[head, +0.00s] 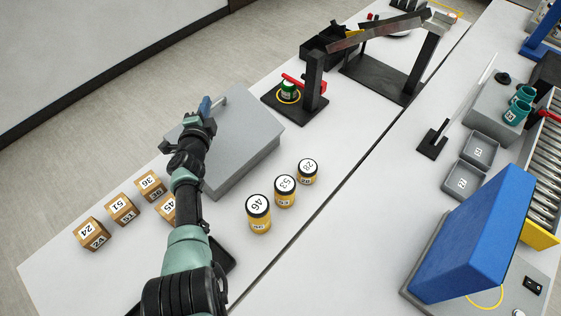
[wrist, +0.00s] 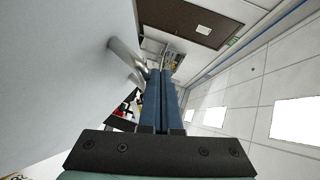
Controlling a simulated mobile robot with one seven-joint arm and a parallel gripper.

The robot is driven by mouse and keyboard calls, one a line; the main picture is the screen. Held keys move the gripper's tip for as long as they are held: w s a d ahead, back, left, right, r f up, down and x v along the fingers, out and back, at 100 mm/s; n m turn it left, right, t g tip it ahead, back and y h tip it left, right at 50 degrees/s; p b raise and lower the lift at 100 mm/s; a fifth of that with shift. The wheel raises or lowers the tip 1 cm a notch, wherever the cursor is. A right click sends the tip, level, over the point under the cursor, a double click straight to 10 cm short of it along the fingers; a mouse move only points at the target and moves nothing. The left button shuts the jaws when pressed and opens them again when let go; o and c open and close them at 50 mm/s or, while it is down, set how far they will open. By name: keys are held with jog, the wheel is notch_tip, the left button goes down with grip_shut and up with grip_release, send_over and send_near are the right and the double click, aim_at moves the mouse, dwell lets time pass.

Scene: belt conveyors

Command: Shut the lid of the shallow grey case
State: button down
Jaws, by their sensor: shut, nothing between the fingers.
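The shallow grey case (head: 245,162) stands on the white table left of the middle in the head view. Its grey lid (head: 242,125) lies roughly flat over it; I cannot tell whether a gap is left along the edge. My gripper (head: 206,103) is at the lid's far left part, its blue fingers together and empty. In the wrist view my gripper (wrist: 161,75) points along the lid's pale surface (wrist: 60,70), beside the lid's metal handle (wrist: 125,58). I cannot tell whether they touch. My arm hides the case's left side.
Several numbered wooden cubes (head: 122,209) stand left of my arm. Three yellow jars (head: 285,191) stand in front of the case to the right. A black stand (head: 312,85) with a red clamp and a green jar is behind right.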

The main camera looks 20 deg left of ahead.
jog(key=a+f+b, duration=0.1)
jog(key=b, duration=0.1)
jog(key=a+f+b, duration=0.1)
jog(key=f+b, duration=0.1)
jog(key=shift+w+a+f, duration=0.15)
jog(key=shift+w+a, duration=0.2)
jog(key=a+b, duration=0.1)
jog(key=b, duration=0.1)
jog(key=f+b, duration=0.1)
jog(key=b, duration=0.1)
jog(key=shift+w+a+f, duration=0.2)
jog(key=shift+w+a, duration=0.1)
jog(key=shift+a, duration=0.05)
jog(key=shift+s+d+r+p, duration=0.15)
jog(key=shift+s+r+p, duration=0.2)
jog(key=shift+p, duration=0.4)
jog(key=p+v, duration=1)
jog(key=v, duration=0.1)
jog(key=shift+s+p, duration=0.1)
jog(key=shift+p, duration=0.3)
jog(key=shift+s+d, duration=0.2)
jog(key=shift+s, duration=0.2)
